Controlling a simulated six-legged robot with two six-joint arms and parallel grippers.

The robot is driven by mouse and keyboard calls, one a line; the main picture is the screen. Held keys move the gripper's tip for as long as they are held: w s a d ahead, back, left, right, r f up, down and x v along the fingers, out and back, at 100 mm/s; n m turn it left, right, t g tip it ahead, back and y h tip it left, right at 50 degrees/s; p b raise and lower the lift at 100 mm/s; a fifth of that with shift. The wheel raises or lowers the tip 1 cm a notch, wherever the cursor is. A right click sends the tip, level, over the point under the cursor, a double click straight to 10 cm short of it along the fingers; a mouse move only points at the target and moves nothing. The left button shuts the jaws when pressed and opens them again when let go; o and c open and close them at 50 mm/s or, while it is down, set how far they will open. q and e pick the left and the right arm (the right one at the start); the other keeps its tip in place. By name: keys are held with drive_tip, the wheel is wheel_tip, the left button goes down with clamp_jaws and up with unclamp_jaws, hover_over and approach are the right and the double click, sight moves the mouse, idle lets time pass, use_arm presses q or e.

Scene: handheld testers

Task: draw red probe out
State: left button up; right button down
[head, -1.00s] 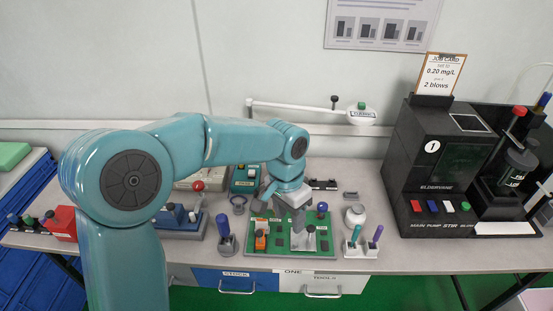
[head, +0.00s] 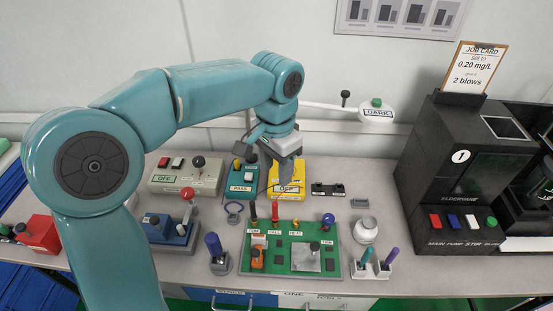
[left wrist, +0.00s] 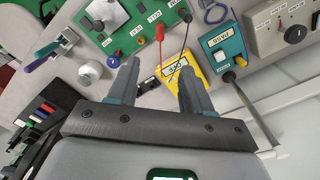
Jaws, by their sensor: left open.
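The red probe (head: 275,212) stands upright at the back edge of the green board (head: 282,262), near a black probe (head: 253,211). In the left wrist view the red probe (left wrist: 160,32) shows near the top, beyond my fingertips, with a thin lead running toward the yellow meter (left wrist: 172,73). The yellow meter (head: 288,192) lies behind the board. My left gripper (head: 285,172) hangs above the yellow meter, behind the red probe and apart from it. Its two fingers (left wrist: 157,78) are open with nothing between them. My right gripper is not in view.
A teal tester (head: 240,178) stands left of the yellow meter, and a grey box with knobs (head: 182,175) further left. A white jar (head: 365,231) and a pen stand (head: 372,267) are right of the board. A black machine (head: 450,180) fills the right side.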

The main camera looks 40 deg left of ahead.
sight(275, 212)
use_arm(q)
drive_tip(key=f, duration=0.5)
drive_tip(key=f+b, duration=0.1)
drive_tip(key=f, duration=0.4)
drive_tip(key=f+b, duration=0.1)
drive_tip(key=f, duration=0.4)
drive_tip(key=shift+s+f, duration=0.3)
drive_tip(key=shift+f, duration=0.05)
drive_tip(key=shift+w+f, duration=0.1)
drive_tip(key=shift+f, duration=0.15)
clamp_jaws()
